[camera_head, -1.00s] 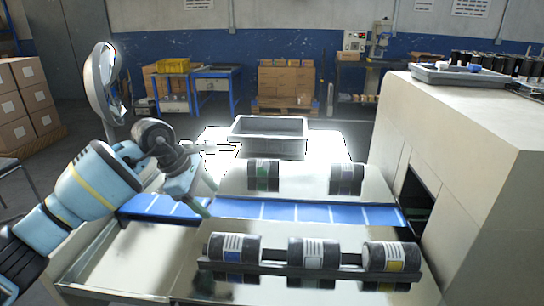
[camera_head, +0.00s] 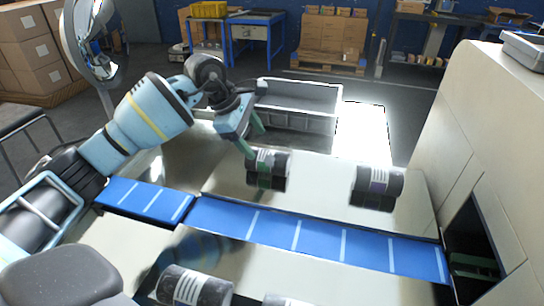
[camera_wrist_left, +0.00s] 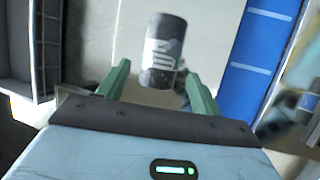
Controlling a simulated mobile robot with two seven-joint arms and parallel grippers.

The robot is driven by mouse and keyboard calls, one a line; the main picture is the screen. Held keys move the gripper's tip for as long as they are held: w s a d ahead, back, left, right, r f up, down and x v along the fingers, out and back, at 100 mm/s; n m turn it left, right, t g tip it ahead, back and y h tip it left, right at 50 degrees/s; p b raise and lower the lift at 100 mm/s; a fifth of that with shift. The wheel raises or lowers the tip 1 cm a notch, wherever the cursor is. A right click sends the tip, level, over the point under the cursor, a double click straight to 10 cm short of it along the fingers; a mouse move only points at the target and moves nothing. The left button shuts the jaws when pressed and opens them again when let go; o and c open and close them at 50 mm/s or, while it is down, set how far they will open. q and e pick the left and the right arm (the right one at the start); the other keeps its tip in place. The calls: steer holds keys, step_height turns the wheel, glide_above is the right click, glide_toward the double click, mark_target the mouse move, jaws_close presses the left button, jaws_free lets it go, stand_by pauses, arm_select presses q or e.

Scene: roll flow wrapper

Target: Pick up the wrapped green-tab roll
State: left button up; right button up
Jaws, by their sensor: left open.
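The green-tab roll (camera_head: 268,163) is a dark cylinder with a white striped label and a green patch. It lies on the shiny plate behind the blue conveyor, left of a second roll. My left gripper (camera_head: 252,138) is open at its left end and back side. In the left wrist view, the roll (camera_wrist_left: 164,45) is just beyond the two green fingers (camera_wrist_left: 160,82), roughly centred between them and not gripped. I cannot tell whether a finger touches it. My right gripper is not in view.
A purple-tab roll (camera_head: 377,182) lies to the right on the same plate. The blue conveyor (camera_head: 300,235) runs in front, into the machine housing (camera_head: 475,130) at right. A grey open crate (camera_head: 298,117) stands behind. More rolls (camera_head: 195,288) lie at the near edge.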

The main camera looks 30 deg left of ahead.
mark_target(262, 154)
arm_select(q)
steer(key=shift+s+x, duration=0.2)
steer(key=shift+x, duration=3.7)
steer(key=shift+f, duration=0.15)
steer(key=shift+c, duration=0.2)
steer(key=c, duration=0.9)
